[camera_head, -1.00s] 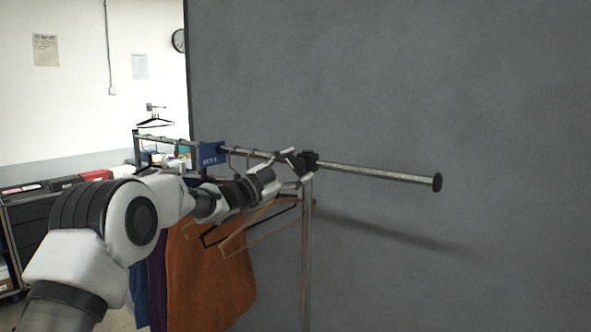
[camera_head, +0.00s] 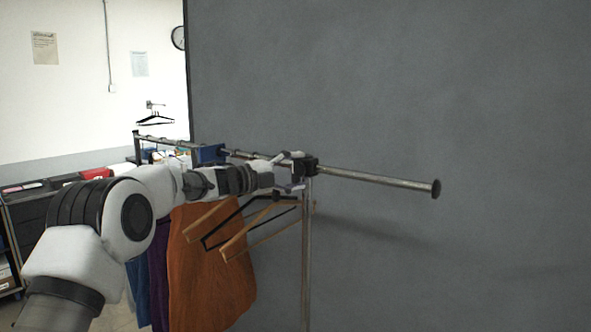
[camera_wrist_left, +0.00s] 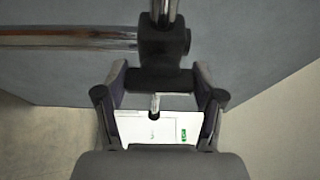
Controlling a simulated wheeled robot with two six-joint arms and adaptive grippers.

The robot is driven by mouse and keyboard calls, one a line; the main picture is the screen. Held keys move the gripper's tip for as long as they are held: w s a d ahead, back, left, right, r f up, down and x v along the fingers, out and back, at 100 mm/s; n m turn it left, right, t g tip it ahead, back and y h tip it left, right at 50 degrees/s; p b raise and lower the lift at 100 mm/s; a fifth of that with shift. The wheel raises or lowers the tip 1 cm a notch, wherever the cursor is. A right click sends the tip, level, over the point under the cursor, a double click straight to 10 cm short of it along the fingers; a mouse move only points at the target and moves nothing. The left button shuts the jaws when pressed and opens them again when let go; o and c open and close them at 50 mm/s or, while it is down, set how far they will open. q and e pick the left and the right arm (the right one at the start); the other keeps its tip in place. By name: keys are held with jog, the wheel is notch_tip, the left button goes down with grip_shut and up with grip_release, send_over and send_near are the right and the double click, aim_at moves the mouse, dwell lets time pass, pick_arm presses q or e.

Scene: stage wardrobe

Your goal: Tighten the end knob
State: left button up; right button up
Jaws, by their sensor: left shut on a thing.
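The dark end knob (camera_wrist_left: 165,79) is a wide bar under the black clamp (camera_wrist_left: 163,42) in the left wrist view. In the head view the clamp (camera_head: 311,166) joins the metal rail to the upright post. My left gripper (camera_head: 298,171) is beside the clamp, reaching in from the left. In the left wrist view my left gripper (camera_wrist_left: 162,84) has one finger at each end of the knob and is shut on it. In the head view the knob is hidden by the fingers. My right gripper is not in view.
The rail (camera_head: 380,177) runs right to a black end cap (camera_head: 436,189). Wooden hangers (camera_head: 250,228) and an orange garment (camera_head: 210,265) hang below my left arm. A blue sign (camera_head: 208,154) is partly hidden. A grey wall (camera_head: 480,90) stands behind; the right side is open.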

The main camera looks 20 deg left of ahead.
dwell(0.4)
pick_arm(q)
jog(key=o, duration=1.2)
jog(key=shift+c, duration=0.2)
jog(key=v, duration=1.2)
jog(key=shift+w, duration=0.1)
jog(key=shift+a, duration=0.1)
